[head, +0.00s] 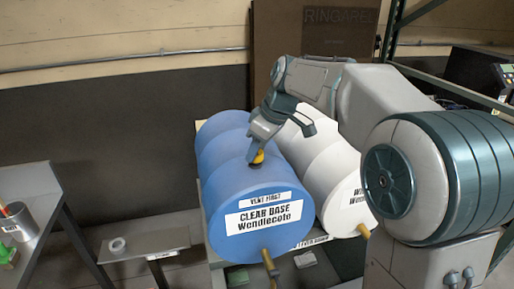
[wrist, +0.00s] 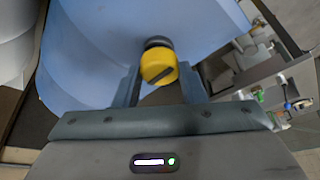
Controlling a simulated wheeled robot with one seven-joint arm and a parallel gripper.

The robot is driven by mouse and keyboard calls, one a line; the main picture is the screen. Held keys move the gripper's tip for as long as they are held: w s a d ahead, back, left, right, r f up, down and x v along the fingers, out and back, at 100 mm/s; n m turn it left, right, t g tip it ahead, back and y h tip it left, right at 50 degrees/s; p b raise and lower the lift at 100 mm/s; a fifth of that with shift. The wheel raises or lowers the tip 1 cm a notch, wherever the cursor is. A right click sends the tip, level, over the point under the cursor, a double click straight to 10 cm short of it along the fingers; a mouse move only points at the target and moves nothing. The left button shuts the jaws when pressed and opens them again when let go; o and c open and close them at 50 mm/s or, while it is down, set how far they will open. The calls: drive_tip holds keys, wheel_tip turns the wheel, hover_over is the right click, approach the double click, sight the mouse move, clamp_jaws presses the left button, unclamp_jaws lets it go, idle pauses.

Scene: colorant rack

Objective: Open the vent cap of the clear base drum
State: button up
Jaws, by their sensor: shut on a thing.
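The clear base drum (head: 260,210) is a blue drum lying on its side, with a white label reading "CLEAR BASE Wendlecote" and a smaller "VENT FIRST" label on its front end. Its vent cap (head: 258,157) is yellow with a dark base and sits on top of the drum. In the wrist view the yellow vent cap (wrist: 159,66) shows a dark slanted bar on its face. My gripper (head: 262,150) reaches down from above and is shut on the cap. In the wrist view its fingers (wrist: 158,80) stand on either side of the cap.
A white drum (head: 318,178) lies right beside the blue one. A brass tap (head: 269,262) projects from the blue drum's front. A small shelf (head: 150,246) with a white ring stands at left, near a table (head: 45,200) holding a grey cup (head: 19,222). Dark wall lies behind.

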idle(0.4)
drive_tip(key=o, duration=1)
drive_tip(key=shift+r, duration=0.15)
drive_tip(key=v, duration=1.3)
drive_tip(key=shift+r, duration=0.3)
drive_tip(key=shift+d, duration=0.15)
drive_tip(key=s+d+f+m+h, duration=0.2)
drive_tip(key=s+d+f+m, duration=0.3)
drive_tip(key=s+f, duration=0.6)
drive_tip(key=s+d+f+m+h, duration=0.2)
drive_tip(key=s+d+f+m, duration=0.3)
drive_tip(key=s+f, duration=0.7)
drive_tip(key=shift+d+f+m+t, duration=0.2)
drive_tip(key=shift+f+m+t, duration=0.2)
drive_tip(key=shift+m, duration=0.7)
